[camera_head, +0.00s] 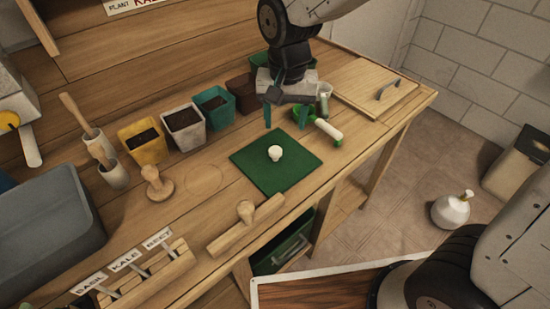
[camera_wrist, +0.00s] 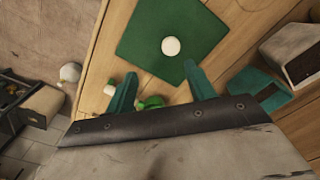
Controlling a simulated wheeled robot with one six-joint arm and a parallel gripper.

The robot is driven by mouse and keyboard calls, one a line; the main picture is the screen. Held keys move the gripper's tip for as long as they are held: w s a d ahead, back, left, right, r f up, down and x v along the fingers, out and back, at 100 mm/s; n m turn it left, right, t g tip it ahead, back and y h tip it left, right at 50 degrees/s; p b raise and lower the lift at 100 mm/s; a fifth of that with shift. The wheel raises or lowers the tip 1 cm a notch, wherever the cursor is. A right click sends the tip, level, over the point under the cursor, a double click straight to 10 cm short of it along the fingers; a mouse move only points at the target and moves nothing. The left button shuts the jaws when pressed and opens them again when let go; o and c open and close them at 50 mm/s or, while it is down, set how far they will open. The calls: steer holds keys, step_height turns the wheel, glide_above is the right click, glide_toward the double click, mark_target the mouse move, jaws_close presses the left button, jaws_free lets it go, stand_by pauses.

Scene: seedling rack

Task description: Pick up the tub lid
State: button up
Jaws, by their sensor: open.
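A flat green square lid (camera_head: 255,170) with a round white knob (camera_head: 275,153) at its middle lies on the wooden bench. In the wrist view the green lid (camera_wrist: 145,45) is at the top, with the knob (camera_wrist: 171,46) just beyond my fingertips. My gripper (camera_head: 285,117) has two teal fingers, spread apart with nothing between them. It is above the bench, behind the knob in the head view, and does not touch it. The wrist view also shows my gripper (camera_wrist: 160,70) open. Nothing hides the knob.
A green-and-white hand tool (camera_head: 325,128) lies right of the lid. Pots stand to the left, including a yellow one (camera_head: 145,142) and a white one (camera_head: 184,128). A wooden panel with a handle (camera_head: 375,88) is at back right.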

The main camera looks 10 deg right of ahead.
mark_target(275, 150)
steer(key=a+f, duration=0.3)
steer(key=shift+w, duration=0.4)
steer(key=f, duration=0.4)
steer(key=d+f, duration=0.1)
steer(key=f, duration=0.2)
steer(key=shift+f, duration=0.1)
steer(key=c, duration=1)
